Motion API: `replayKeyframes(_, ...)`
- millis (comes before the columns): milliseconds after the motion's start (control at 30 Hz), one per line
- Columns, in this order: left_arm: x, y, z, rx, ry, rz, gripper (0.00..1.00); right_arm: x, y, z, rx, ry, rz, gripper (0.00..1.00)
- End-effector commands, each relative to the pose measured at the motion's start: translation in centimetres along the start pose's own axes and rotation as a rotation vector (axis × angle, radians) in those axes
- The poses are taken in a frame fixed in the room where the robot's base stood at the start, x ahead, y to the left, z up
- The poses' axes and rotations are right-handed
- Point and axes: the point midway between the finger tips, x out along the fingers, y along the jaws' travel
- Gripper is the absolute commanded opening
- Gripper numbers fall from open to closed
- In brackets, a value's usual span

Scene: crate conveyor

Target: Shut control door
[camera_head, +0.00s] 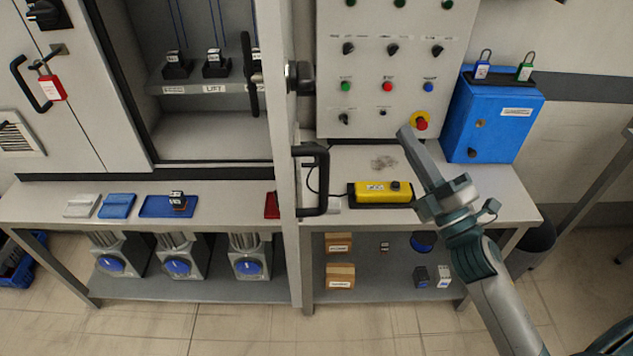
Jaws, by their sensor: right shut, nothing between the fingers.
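The control door (286,235) is open. It stands out from the grey control cabinet (124,90) toward me and shows almost edge-on. A black handle (325,180) sits on its right side, with a black latch knob (302,78) higher up. The cabinet's inside is exposed to the left of the door. My right gripper (406,133) is shut and empty, raised to the right of the door handle and clear of it. It appears in front of the button panel, near the red emergency button (421,124). My left gripper is not in view.
A yellow control box (368,194) lies on the bench right of the door. A blue lock box (491,125) with padlocks stands farther right. Blue trays (117,206) lie on the bench to the left. Small cartons (340,276) and motors sit on the lower shelf.

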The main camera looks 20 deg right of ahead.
Motion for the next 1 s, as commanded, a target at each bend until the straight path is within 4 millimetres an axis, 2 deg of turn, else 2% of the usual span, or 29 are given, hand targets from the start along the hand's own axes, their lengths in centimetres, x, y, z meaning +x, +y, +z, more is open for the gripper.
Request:
replayKeyframes(100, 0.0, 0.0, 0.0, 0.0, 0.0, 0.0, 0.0, 1.1, 3.0, -1.9, -0.189, 0.17, 0.112, 0.0)
replayKeyframes(200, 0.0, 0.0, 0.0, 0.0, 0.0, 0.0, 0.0, 1.2, 4.6, -3.7, -0.349, 0.316, 0.197, 0.0)
replayKeyframes(333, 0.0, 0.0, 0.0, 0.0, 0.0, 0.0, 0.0, 0.5, 5.8, -6.0, -0.552, 0.508, 0.297, 0.0)
replayKeyframes(500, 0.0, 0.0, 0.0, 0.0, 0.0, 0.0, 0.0, -1.5, 5.5, -7.9, -0.803, 0.765, 0.406, 0.0)
replayKeyframes(700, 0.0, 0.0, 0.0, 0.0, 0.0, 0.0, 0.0, -4.3, 4.1, -8.1, -1.018, 1.018, 0.484, 0.0)
replayKeyframes(833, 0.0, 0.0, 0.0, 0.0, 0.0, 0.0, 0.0, -5.4, 3.4, -7.8, -1.084, 1.11, 0.505, 0.0)
replayKeyframes(1000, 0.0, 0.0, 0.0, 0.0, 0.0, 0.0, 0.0, -5.9, 3.1, -7.6, -1.107, 1.147, 0.514, 0.0)
